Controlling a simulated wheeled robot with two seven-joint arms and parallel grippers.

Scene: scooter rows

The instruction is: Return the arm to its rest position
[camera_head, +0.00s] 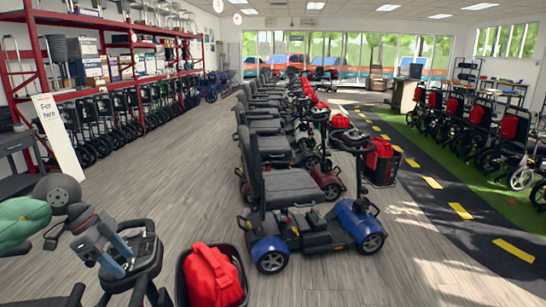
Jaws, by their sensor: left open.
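My left gripper (118,264) is at the lower left, at the end of my arm with its green sleeve and dark round joint. Its grey-blue jaws point down and to the right, open, with nothing seen between them. They appear over or in front of the black handlebar and tiller (146,262) of a near scooter; I cannot tell whether they touch it. My right gripper is not in view.
A black basket with a red bag (212,276) stands right of the tiller. A blue scooter (352,222) heads a row of scooters. Red shelving (40,70) and a white sign (58,140) are left. Wood floor (165,190) is clear between.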

